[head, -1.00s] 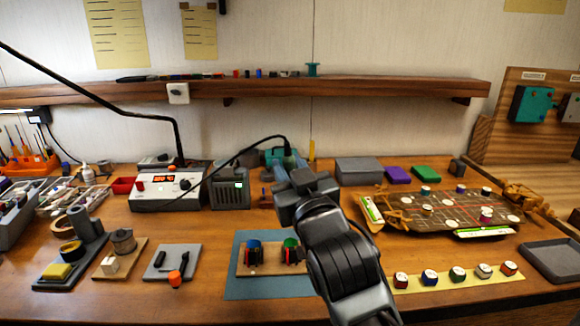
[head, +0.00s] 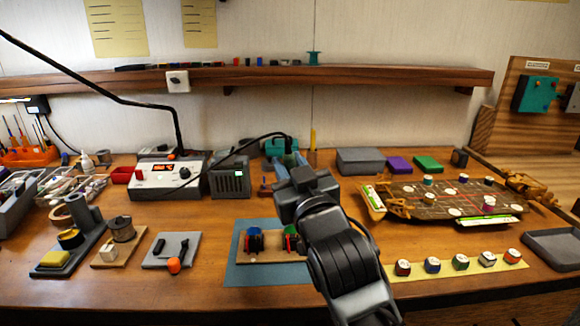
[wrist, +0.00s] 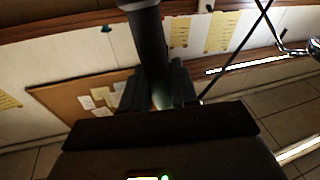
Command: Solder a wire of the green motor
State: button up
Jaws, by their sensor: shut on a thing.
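The green motor (head: 290,232) stands on a wooden block on the blue mat in the head view. My arm partly covers it, and its wires are mostly hidden. The blue motor (head: 254,240) stands just left of it, with red and black parts at its sides. My gripper (head: 281,172) is behind and above the motors. In the wrist view my gripper (wrist: 156,88) is shut on a dark cylindrical handle (wrist: 150,42), apparently the soldering iron. A black cable runs from the iron towards the soldering station (head: 170,182). The iron's tip is not visible.
The sponge and solder stand (head: 70,240), a solder spool (head: 122,230) and a grey plate with an orange-capped item (head: 173,250) lie left of the mat (head: 265,277).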

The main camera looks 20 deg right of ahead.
aim_at(291, 150)
jog(key=shift+f+b, duration=1.05)
jog(key=shift+f, duration=0.15)
dwell(3.5)
jog(key=shift+r, duration=0.1)
dwell(0.6)
jog(key=shift+r+p, duration=2.45)
jog(key=shift+r, duration=0.6)
jog(key=shift+a, duration=0.1)
